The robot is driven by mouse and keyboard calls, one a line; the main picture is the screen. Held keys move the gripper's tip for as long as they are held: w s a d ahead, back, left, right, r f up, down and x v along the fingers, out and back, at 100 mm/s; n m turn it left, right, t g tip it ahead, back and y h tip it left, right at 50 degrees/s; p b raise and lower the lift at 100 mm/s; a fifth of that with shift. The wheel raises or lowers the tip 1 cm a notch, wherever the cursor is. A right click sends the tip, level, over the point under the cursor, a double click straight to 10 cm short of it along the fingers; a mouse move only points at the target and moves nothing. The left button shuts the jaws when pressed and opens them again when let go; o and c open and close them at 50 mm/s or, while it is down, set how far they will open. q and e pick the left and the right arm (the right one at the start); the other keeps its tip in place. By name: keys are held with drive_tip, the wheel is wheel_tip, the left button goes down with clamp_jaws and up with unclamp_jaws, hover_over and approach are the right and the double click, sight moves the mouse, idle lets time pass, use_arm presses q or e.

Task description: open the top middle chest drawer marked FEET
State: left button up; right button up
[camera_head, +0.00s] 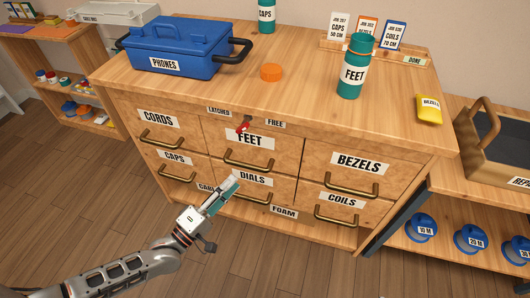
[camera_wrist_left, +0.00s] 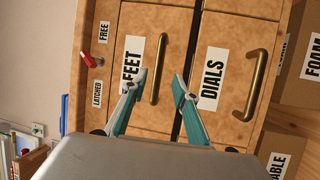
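The FEET drawer (camera_head: 283,151) is the top middle drawer of the wooden chest and looks flush with its neighbours. Its brass handle (camera_head: 248,165) also shows in the left wrist view (camera_wrist_left: 161,69). A red latch lever (camera_head: 242,128) sits above the drawer, between the LATCHED label (camera_head: 219,111) and the FREE label (camera_head: 275,123); I cannot tell which it points at. My left gripper (camera_head: 236,179) is open and empty, in front of the DIALS label. In the left wrist view its fingertips (camera_wrist_left: 161,76) straddle the FEET handle; contact is not clear. My right gripper is out of view.
The DIALS drawer (camera_head: 282,188) with its handle is directly below. A blue PHONES toolbox (camera_head: 180,45), an orange disc (camera_head: 271,72), a teal FEET bottle (camera_head: 352,75) and a yellow BEZELS pack (camera_head: 429,108) stand on the chest top. Floor in front is clear.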

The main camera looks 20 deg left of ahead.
sight(246, 164)
use_arm(q)
drive_tip(key=shift+a+b+x, duration=0.15)
drive_tip(key=shift+b+x, duration=0.05)
drive_tip(key=shift+x, duration=1.9)
drive_tip(key=shift+a+b+x, duration=0.15)
drive_tip(key=shift+x, duration=1.9)
drive_tip(key=shift+w+r, duration=0.1)
drive_tip(key=shift+w, duration=0.05)
clamp_jaws()
